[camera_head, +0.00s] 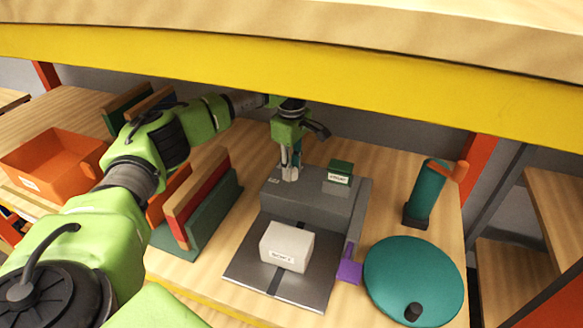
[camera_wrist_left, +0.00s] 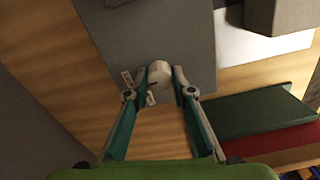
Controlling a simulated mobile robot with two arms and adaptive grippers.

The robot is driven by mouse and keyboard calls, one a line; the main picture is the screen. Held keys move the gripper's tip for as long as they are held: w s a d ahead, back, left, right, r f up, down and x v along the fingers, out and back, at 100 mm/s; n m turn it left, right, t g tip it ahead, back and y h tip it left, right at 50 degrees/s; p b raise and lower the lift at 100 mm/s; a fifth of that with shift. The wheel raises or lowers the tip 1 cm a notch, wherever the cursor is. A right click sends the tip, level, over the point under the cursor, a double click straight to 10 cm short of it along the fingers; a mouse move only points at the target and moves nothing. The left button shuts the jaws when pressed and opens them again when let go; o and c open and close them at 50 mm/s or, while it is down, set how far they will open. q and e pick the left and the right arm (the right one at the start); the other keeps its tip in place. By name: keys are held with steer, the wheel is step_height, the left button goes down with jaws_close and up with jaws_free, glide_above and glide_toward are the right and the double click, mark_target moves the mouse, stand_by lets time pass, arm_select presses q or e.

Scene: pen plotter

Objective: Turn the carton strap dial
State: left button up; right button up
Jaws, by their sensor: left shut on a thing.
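The dial is a small pale knob (camera_wrist_left: 159,73) with a dark mark, on the grey machine (camera_wrist_left: 190,40) in the left wrist view. Small labels lie beside it. My left gripper (camera_wrist_left: 161,82) has a fingertip on each side of the knob and is shut on it. In the head view my left gripper (camera_head: 290,170) points down at the top of the grey machine (camera_head: 305,209), and its fingers mostly hide the knob. A white labelled carton (camera_head: 287,246) sits on the machine's flat grey plate (camera_head: 247,268). My right gripper is not in view.
A small green labelled box (camera_head: 339,173) stands on the machine, right of my gripper. A teal disc (camera_head: 414,275) and a teal cylinder (camera_head: 425,193) are to the right. Upright boards (camera_head: 203,205) stand left. An orange bin (camera_head: 52,163) is far left. A yellow beam (camera_head: 300,80) crosses above.

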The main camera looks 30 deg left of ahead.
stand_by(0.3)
arm_select(q)
steer(key=o, duration=1.1)
step_height(320, 180, up, 12)
steer(key=shift+w, duration=0.1)
